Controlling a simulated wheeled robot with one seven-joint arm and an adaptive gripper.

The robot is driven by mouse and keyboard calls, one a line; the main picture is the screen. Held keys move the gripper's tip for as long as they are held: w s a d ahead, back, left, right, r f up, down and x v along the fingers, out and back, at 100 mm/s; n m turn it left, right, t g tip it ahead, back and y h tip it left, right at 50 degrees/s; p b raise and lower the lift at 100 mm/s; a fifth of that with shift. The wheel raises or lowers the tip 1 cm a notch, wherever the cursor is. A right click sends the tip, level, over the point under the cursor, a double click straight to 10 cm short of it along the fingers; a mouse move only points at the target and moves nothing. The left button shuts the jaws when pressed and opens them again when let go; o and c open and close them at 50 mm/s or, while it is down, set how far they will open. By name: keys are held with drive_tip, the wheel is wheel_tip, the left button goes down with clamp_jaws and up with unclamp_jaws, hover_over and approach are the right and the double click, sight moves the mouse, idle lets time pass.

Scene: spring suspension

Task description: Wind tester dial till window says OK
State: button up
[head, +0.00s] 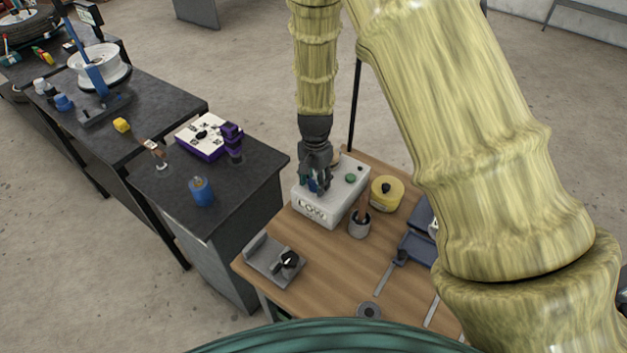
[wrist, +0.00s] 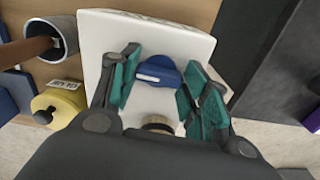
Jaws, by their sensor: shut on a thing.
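The tester is a white box (head: 330,205) on the wooden bench, also filling the middle of the wrist view (wrist: 105,35). Its front window (head: 312,211) seems to read LOW. The blue dial (wrist: 158,72) with a pale bar mark sits on the tester's top; in the head view it is mostly hidden by my gripper. My gripper (head: 315,182) points down over the tester. Its green-padded fingers (wrist: 161,76) stand on both sides of the blue dial and are shut on it.
A green button (head: 350,178) is on the tester's top. Beside it stand a yellow round container (head: 387,192) and a grey cup (head: 359,225) holding a brown handle. A grey fixture (head: 272,260) lies at the bench's left corner. A dark table (head: 235,190) stands left.

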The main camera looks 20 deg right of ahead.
sight(316, 182)
drive_tip(key=o, duration=1)
drive_tip(key=shift+d, duration=0.3)
drive_tip(key=shift+a, duration=0.1)
drive_tip(key=shift+a, duration=0.1)
wheel_tip(316, 182, up, 12)
